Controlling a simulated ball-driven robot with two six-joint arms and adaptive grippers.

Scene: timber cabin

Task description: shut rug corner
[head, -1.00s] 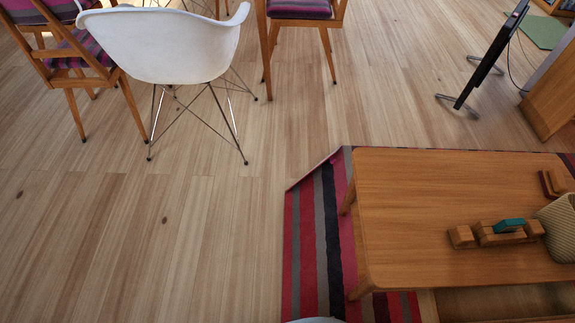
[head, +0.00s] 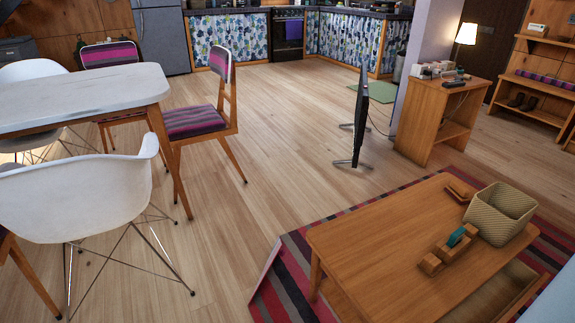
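The striped rug (head: 290,293), in pink, grey and dark bands, lies under the low wooden coffee table (head: 385,240). At its left end the rug's corner (head: 265,270) looks cut off at a slant, with a pale strip along that edge that appears turned up from the floor. How far the corner is folded is hard to tell. Neither of my grippers shows in the head view.
The coffee table holds a woven basket (head: 502,213) and wooden blocks (head: 440,257). A white chair (head: 75,205) and dining table (head: 80,98) stand left. A black upright panel (head: 361,115) stands behind. Bare floor (head: 215,235) lies left of the rug.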

